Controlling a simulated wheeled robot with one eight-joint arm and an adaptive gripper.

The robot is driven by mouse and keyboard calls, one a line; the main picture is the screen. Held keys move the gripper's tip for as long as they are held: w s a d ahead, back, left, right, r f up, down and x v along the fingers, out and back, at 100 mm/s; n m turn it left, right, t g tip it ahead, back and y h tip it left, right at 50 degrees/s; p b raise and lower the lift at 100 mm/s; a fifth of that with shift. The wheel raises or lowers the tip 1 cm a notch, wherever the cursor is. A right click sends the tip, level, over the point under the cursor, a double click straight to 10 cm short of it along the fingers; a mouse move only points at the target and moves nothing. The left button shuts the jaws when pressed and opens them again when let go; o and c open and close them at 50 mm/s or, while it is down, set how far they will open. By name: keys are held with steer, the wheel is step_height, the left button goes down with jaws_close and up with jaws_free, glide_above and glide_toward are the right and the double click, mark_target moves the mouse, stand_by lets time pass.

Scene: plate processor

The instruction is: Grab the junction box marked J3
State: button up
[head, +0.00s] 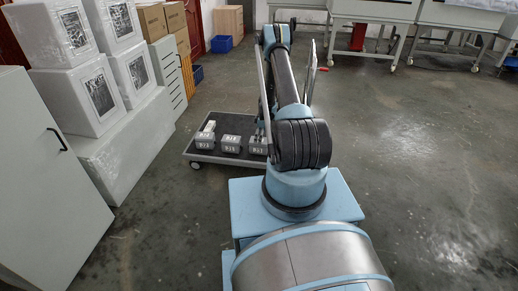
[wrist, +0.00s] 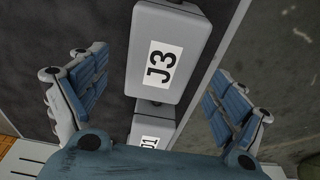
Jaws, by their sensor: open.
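The junction box marked J3 (wrist: 165,58) is a light grey box with a white label on its top face, in the upper middle of the wrist view. My gripper (wrist: 158,82) is open, with one blue-padded finger to the left of the box and one to the right. Gaps show between the fingers and the box. A second grey box (wrist: 151,130), its label partly hidden and ending in 1, sits just below it in the wrist view. In the head view, my arm hides most of my gripper, above the right end of the cart. The labels are too small to read surely there.
A low dark cart (head: 213,156) carries grey boxes, including a left one (head: 204,143) and a middle one (head: 231,144). White wrapped blocks (head: 105,150) and a cabinet (head: 45,190) stand at left. Floor to the right is open; white tables (head: 450,17) stand at the back.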

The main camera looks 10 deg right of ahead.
mark_target(259, 146)
steer(key=f, duration=0.4)
steer(key=shift+a, duration=0.2)
steer(key=c, duration=1.5)
